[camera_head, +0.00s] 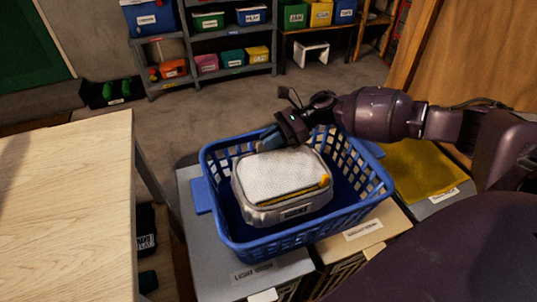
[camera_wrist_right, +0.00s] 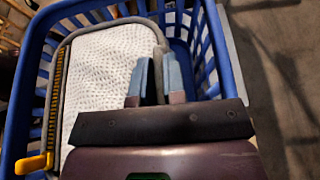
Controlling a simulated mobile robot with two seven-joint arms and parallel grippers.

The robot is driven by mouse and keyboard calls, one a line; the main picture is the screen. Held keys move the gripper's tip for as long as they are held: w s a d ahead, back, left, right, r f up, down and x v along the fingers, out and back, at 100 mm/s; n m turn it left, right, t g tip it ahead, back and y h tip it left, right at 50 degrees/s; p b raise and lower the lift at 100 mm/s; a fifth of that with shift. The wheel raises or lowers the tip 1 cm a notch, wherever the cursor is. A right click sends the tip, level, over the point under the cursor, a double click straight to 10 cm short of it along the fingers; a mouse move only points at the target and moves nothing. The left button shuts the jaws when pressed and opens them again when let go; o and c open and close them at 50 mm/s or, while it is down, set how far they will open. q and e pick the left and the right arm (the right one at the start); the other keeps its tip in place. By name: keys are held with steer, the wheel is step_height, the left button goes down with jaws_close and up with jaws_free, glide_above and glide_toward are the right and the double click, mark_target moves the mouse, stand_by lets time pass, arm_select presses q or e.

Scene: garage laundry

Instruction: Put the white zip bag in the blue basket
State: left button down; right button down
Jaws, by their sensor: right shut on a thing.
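The white zip bag (camera_head: 283,172) has a mesh top, grey sides and a yellow zip. It lies inside the blue basket (camera_head: 262,250), toward its left part, top face up. My right gripper (camera_head: 270,140) reaches over the basket's far rim and is shut on the bag's far edge. In the right wrist view, the blue fingers (camera_wrist_right: 155,82) pinch the grey edge of the bag (camera_wrist_right: 105,75), inside the basket's blue wall (camera_wrist_right: 222,50). Whether the bag's underside touches the basket floor is hidden. My left gripper is not in view.
The basket stands on a grey and tan surface (camera_head: 215,262) with labelled sections. A light wooden table (camera_head: 70,205) is at the left. Shelves with coloured bins (camera_head: 232,60) stand at the back.

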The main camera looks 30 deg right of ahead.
mark_target(270, 155)
step_height(270, 155, down, 6)
steer(key=shift+r+b, duration=0.1)
steer(key=shift+b, duration=0.5)
steer(key=shift+r, duration=0.1)
steer(key=shift+f, duration=0.25)
steer(key=c, duration=1.2)
jaws_free()
steer(key=shift+r, duration=0.15)
